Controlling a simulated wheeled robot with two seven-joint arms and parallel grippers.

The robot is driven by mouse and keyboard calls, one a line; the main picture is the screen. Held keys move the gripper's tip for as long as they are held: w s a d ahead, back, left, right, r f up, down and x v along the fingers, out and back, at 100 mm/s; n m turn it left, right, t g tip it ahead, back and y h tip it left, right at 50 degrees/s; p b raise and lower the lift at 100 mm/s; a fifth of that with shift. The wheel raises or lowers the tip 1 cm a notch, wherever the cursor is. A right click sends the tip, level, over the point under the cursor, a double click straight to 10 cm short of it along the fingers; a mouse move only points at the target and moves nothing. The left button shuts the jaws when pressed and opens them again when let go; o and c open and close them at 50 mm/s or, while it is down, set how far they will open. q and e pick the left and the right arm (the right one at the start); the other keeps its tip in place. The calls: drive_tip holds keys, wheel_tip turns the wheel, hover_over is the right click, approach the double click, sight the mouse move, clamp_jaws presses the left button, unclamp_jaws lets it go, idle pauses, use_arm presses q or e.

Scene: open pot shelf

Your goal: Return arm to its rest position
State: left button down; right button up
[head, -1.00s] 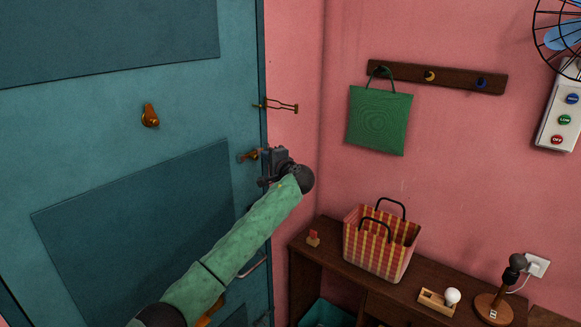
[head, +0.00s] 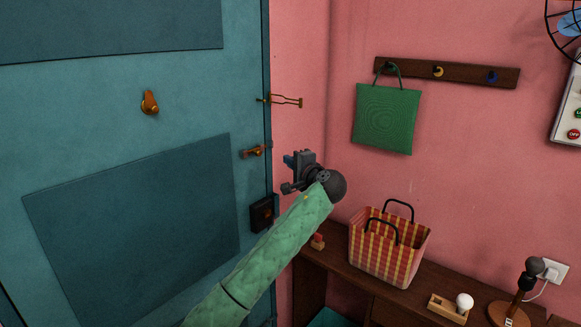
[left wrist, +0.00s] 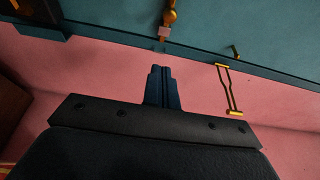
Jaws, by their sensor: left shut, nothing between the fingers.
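My left arm, in a green padded sleeve, comes up from the bottom of the head view. Its gripper (head: 289,173) is shut and empty, in front of the pink wall just right of the teal door (head: 110,100). In the left wrist view the two dark fingers (left wrist: 162,87) are together with nothing between them. My right gripper is not in view.
A dark lock box (head: 263,214) sits on the door edge, and a brass latch (head: 284,101) is above the handle. A wooden shelf (head: 322,262) at right bears a striped basket (head: 385,255), a small lamp and other items. A green bag (head: 387,117) hangs from a peg rail.

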use_arm(q)
drive_tip(key=shift+d, duration=0.3)
drive_tip(key=shift+a, duration=0.1)
